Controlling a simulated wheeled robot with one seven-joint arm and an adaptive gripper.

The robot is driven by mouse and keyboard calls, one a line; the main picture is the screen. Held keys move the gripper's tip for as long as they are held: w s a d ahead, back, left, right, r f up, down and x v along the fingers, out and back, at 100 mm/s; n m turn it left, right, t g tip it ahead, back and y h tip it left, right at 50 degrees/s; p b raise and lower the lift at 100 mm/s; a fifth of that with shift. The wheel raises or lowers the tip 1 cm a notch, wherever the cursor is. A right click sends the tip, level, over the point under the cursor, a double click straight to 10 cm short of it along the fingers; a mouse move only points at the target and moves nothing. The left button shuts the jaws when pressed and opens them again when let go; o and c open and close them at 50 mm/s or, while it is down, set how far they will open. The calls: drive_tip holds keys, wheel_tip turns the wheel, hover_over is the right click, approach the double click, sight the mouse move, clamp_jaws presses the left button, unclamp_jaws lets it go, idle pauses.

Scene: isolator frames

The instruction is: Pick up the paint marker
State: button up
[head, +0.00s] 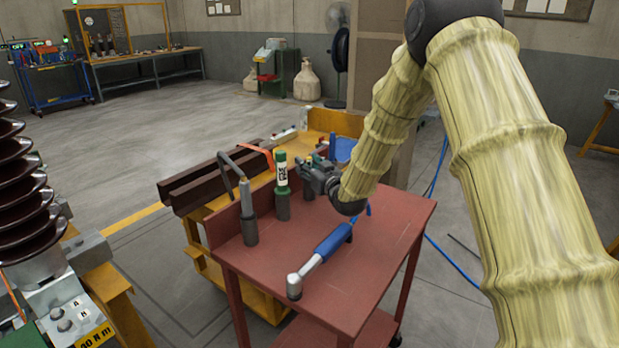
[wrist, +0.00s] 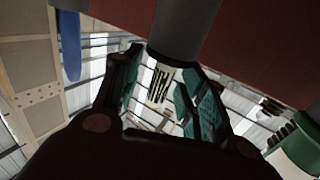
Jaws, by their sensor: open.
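My gripper (head: 318,178) is low over the red cart, among the upright holders. In the wrist view, my gripper (wrist: 165,105) has its fingers apart, with teal pads. A pale upright body with dark marks (wrist: 160,85) shows between them, below a dark grey holder (wrist: 180,35) in that picture. It may be the paint marker; its label is unreadable. In the head view my gripper mostly hides it. I see no clear contact. A thicker green and white labelled tube (head: 281,170) stands in a holder just left of my gripper; its green end (wrist: 302,140) shows in the wrist view.
The red cart (head: 375,260) carries a blue-handled tool (head: 331,243) in front and a grey tool in a holder (head: 249,228) at left. A blue upright thing (head: 332,146) stands behind my gripper. The cart's right side is clear.

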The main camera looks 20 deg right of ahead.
clamp_jaws()
wheel_tip(320, 180, up, 10)
drive_tip(key=shift+r, duration=0.1)
idle(0.6)
